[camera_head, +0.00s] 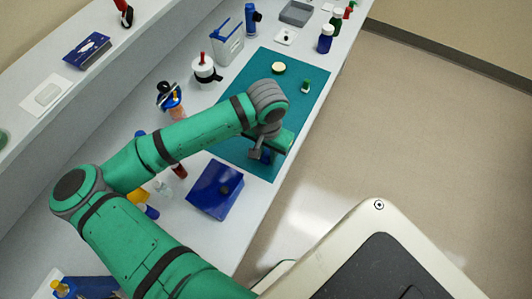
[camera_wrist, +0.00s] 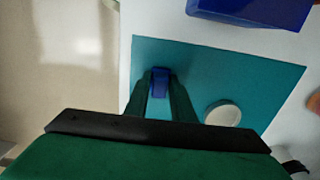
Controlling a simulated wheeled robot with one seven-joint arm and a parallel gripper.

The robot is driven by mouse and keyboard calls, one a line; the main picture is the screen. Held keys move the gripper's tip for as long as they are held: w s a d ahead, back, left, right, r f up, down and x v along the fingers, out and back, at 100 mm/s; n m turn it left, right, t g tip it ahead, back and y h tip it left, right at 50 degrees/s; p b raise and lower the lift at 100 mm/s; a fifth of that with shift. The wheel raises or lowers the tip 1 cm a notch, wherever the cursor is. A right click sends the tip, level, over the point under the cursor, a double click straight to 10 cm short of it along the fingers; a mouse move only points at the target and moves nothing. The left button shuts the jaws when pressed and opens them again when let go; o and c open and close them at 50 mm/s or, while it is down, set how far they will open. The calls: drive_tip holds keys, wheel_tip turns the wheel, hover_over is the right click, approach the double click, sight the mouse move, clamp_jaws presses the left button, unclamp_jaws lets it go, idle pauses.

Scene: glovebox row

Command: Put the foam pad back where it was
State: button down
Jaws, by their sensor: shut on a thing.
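My gripper (camera_wrist: 160,84) is shut on a small blue block, which looks to be the foam pad (camera_wrist: 160,77). In the wrist view the block shows between the two fingertips, over the teal mat (camera_wrist: 260,75). In the head view my gripper (camera_head: 257,153) is over the near end of the teal mat (camera_head: 310,72), and the blue pad (camera_head: 265,157) shows partly beside it. My wrist and fingers hide part of the pad. I cannot tell whether it touches the mat.
A white jar (camera_head: 206,70) and blue bottles (camera_head: 325,39) stand nearby. The bench edge is right.

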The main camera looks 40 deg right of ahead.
sight(266, 154)
drive_tip(key=shift+f, duration=0.1)
drive_tip(key=c, duration=1.5)
unclamp_jaws()
wheel_tip(266, 154, up, 12)
drive_tip(key=shift+r, duration=0.1)
drive_tip(key=shift+w, duration=0.1)
